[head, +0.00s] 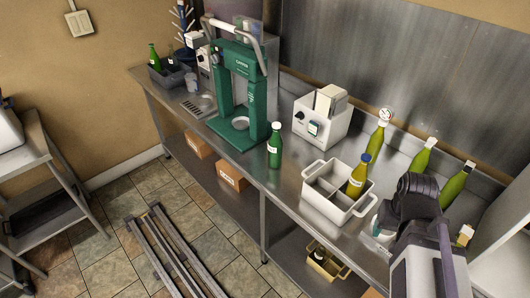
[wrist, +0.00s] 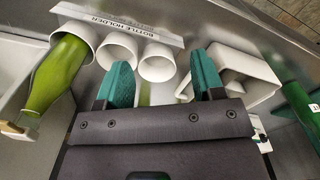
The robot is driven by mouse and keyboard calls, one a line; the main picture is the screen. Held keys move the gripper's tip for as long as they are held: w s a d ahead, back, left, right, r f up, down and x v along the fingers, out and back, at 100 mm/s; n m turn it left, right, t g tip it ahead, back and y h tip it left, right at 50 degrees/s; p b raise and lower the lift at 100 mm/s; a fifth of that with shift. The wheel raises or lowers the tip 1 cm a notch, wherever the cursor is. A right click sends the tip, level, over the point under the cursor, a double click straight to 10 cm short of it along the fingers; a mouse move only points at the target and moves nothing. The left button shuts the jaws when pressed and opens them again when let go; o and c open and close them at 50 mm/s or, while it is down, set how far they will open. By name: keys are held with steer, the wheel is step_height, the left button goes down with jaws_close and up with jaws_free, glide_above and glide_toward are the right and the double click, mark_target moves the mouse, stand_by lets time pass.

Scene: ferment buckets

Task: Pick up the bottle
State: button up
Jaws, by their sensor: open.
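Several bottles are in the head view, and I cannot tell which one the task means. A dark green bottle (head: 275,152) stands upright on the bench. A yellow-green bottle with a blue cap (head: 357,177) stands in a white divided caddy (head: 338,206). Yellow-green bottles (head: 379,137) (head: 422,159) (head: 455,187) stand along the back wall at right. In the wrist view, my gripper (wrist: 162,82) is open, its teal fingers apart near a bottle holder (wrist: 118,50) with white cups. A yellow-green bottle (wrist: 55,78) lies tilted in its left cup, left of the fingers. A green sliver shows between the fingers, mostly hidden.
A green capping machine (head: 239,95) stands left of the dark green bottle. A white box-shaped device (head: 321,117) sits behind the caddy. A grey crate (head: 172,75) with bottles is at the bench's far end. Bare metal bench shows between the dark green bottle and the caddy.

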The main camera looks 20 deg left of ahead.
steer(key=w+a+f+n+y+b, duration=0.1)
steer(key=w+a+f+y+b, duration=0.1)
steer(key=a, duration=0.5)
steer(key=w+a+f+n+t+y+b, duration=0.1)
steer(key=w+a+f+n+y+b, duration=0.1)
steer(key=a+f+b, duration=0.2)
steer(key=w+a+f+n+y+b, duration=0.2)
steer(key=a+f+b, duration=0.1)
steer(key=a, duration=0.6)
steer(key=shift+w+a+f+t+b, duration=0.3)
steer(key=shift+w+b, duration=0.1)
steer(key=shift+b, duration=0.4)
steer(key=w+a+n+t+y+b, duration=0.1)
steer(key=w+a+n+y+b, duration=0.15)
steer(key=a, duration=0.55)
steer(key=t+y+b, duration=0.3)
steer(key=t+y, duration=0.1)
steer(key=t, duration=0.7)
glide_toward(278, 131)
steer(key=x, duration=0.2)
steer(key=shift+h, duration=0.25)
steer(key=x, duration=0.5)
steer(key=shift+w+a, duration=0.25)
steer(key=x, duration=0.5)
steer(key=shift+w+a+f, duration=0.1)
steer(key=shift+w+a, duration=0.05)
steer(key=shift+a, duration=0.15)
